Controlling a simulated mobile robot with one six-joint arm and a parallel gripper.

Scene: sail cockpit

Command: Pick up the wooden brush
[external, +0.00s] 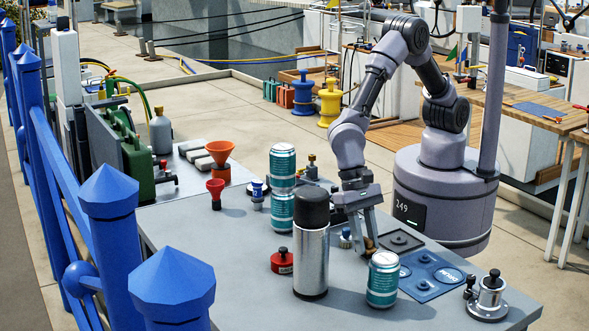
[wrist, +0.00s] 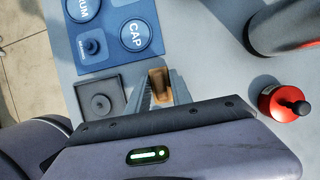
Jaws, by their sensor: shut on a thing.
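The wooden brush (wrist: 159,78) is a small brown piece between my two fingers in the wrist view. In the external view a bit of the brush (external: 371,243) shows low between the fingertips. My gripper (external: 364,247) points down over the grey table and is shut on the brush. The fingers (wrist: 160,92) hide part of its sides. I cannot tell whether the brush touches the tabletop.
A silver flask with black cap (external: 311,255) stands close left of my gripper. A teal can (external: 382,279) stands in front. A blue mat (external: 432,277) and a dark square plate (external: 401,240) lie right. A red round piece (external: 282,262) and stacked teal cans (external: 282,210) are left.

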